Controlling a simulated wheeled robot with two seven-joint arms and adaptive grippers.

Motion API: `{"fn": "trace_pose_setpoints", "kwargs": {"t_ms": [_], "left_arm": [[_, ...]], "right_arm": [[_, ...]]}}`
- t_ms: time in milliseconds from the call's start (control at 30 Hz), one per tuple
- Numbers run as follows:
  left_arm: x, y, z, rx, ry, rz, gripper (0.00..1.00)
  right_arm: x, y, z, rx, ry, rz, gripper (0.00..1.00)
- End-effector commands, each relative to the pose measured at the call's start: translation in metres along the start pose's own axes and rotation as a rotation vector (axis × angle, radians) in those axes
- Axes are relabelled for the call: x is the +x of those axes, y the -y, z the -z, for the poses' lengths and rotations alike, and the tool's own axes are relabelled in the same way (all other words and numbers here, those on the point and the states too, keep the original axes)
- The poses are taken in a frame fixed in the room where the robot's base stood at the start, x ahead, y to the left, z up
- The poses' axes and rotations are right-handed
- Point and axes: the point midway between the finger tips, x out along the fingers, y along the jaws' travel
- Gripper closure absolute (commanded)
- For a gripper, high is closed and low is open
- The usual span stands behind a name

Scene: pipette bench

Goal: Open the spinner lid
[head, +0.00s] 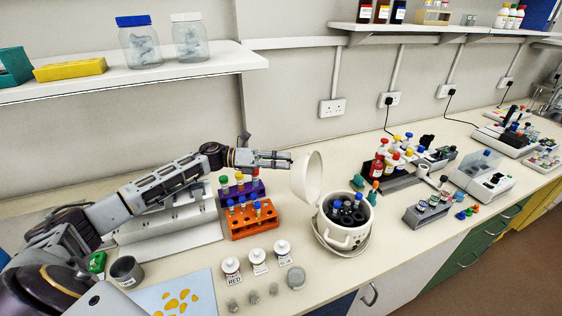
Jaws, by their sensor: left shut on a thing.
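The spinner (346,236) is a round white pot standing on the bench right of centre. Its lid (308,178) stands upright, tilted open at the pot's back left side. Dark tube holders and several blue-capped tubes show inside the open bowl. My left gripper (284,159) reaches in from the left above the bench and is shut on the upper left edge of the lid. The exact contact at the fingertips is small and hard to make out. My right gripper is not in view.
An orange rack (251,222) and a purple rack (240,191) with capped tubes stand below my left forearm. White labelled bottles (258,261) stand in front. Racks with red bottles (378,160) are right of the spinner. A shelf (130,74) hangs above.

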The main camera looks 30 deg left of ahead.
Motion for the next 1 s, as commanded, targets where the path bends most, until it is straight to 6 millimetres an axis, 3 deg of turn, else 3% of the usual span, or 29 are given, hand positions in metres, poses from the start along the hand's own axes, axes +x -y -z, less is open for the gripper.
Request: {"fn": "trace_pose_setpoints", "kwargs": {"t_ms": [233, 500, 833, 867, 1000], "left_arm": [[0.013, 0.015, -0.008, 0.033, -0.064, -0.056, 1.00], [0.040, 0.035, -0.016, 0.038, -0.066, -0.060, 1.00], [0.042, 0.038, -0.019, 0.036, -0.063, -0.061, 1.00], [0.042, 0.038, -0.019, 0.036, -0.063, -0.061, 0.81], [0.042, 0.038, -0.018, 0.037, -0.064, -0.062, 0.63]], "right_arm": [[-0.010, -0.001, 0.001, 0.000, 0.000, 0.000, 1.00], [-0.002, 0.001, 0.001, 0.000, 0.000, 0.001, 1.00], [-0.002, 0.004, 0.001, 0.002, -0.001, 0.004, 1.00], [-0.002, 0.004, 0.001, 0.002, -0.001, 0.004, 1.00], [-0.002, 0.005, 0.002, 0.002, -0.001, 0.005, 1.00]]}}
